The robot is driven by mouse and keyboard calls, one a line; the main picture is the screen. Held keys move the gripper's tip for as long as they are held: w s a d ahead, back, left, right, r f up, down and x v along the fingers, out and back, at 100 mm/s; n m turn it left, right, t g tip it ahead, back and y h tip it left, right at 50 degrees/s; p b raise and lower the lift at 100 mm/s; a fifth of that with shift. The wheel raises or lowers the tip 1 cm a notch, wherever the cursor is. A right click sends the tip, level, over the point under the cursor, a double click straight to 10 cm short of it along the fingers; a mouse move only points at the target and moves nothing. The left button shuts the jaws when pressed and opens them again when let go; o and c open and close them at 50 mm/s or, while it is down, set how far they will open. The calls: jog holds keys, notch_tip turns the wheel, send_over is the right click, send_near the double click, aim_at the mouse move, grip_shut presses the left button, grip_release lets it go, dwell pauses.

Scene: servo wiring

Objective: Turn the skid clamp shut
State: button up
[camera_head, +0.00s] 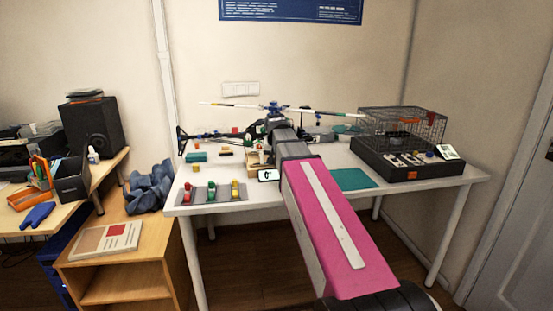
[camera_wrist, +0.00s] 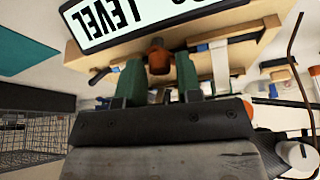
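In the wrist view, my gripper (camera_wrist: 160,80) has two green fingers spread apart with a gap between them. An orange-brown knob (camera_wrist: 158,57), which looks like the skid clamp, sits at the gap, just past or between the fingertips. I see no finger pressed on it, but contact is hard to judge. The knob is at the edge of a wooden stand (camera_wrist: 240,30), below a white sign (camera_wrist: 130,20) reading "LEVEL" upside down. In the head view, the model helicopter (camera_head: 272,108) is above the stand (camera_head: 257,159); my pink arm hides the gripper and knob.
A wire cage (camera_head: 400,128) stands on a black base further right. The helicopter's rotor reaches widely over the table.

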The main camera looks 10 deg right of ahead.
jog(key=shift+s+r, duration=0.2)
jog(key=shift+r, duration=0.35)
jog(key=v, duration=0.3)
jog(key=shift+s+r, duration=0.2)
jog(key=shift+r, duration=0.15)
jog(key=s+a, duration=0.2)
jog(key=s, duration=0.9)
jog(key=shift+s+a, duration=0.3)
jog(key=shift+s, duration=0.05)
